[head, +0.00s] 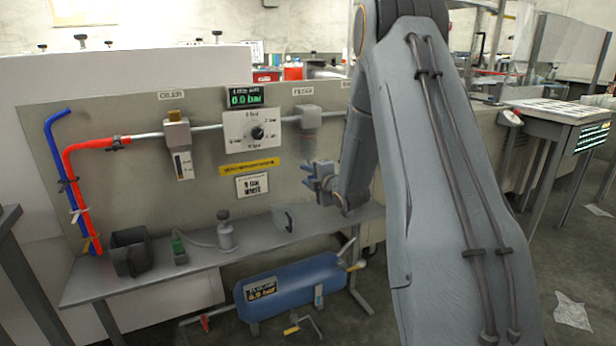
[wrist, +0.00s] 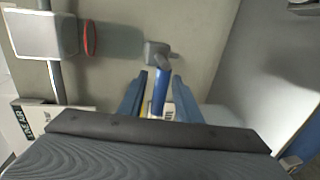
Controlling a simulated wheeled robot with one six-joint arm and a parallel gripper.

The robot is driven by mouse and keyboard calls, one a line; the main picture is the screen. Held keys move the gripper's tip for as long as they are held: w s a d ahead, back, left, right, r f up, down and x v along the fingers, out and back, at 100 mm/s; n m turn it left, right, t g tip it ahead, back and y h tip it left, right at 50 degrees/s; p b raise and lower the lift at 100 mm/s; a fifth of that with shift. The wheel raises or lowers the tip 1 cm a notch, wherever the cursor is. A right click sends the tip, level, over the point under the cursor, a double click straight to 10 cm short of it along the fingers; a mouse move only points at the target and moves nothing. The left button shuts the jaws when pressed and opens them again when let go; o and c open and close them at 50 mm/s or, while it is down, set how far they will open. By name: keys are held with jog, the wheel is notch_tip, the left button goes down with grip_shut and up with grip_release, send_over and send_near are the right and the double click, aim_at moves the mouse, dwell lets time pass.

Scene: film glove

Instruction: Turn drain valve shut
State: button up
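A small valve with a grey body (wrist: 157,50) is on the panel in the wrist view. Its blue lever (wrist: 160,88) points toward my gripper. My gripper (wrist: 158,84) is open, with one blue finger on each side of the lever and a narrow gap visible on both sides. In the head view my gripper (head: 318,180) is in front of the panel, below the filter (head: 306,118), and this valve cannot be made out there. No label on the valve is readable, so I cannot tell for sure that it is the drain valve.
A shelf (head: 190,268) below the panel holds a dark bin (head: 130,252) and small parts. A blue tank (head: 290,287) lies under it, with a yellow-handled valve (head: 291,330) below. The regulator (head: 252,130) is left of my gripper. My arm hides the panel's right side.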

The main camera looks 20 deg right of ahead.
jog(key=shift+s, duration=0.1)
jog(key=s+r, duration=0.1)
jog(key=s, duration=0.6)
jog(key=shift+s+r+p, duration=0.2)
jog(key=shift+r+p, duration=0.05)
jog(key=shift+p, duration=0.05)
jog(key=shift+d, duration=0.15)
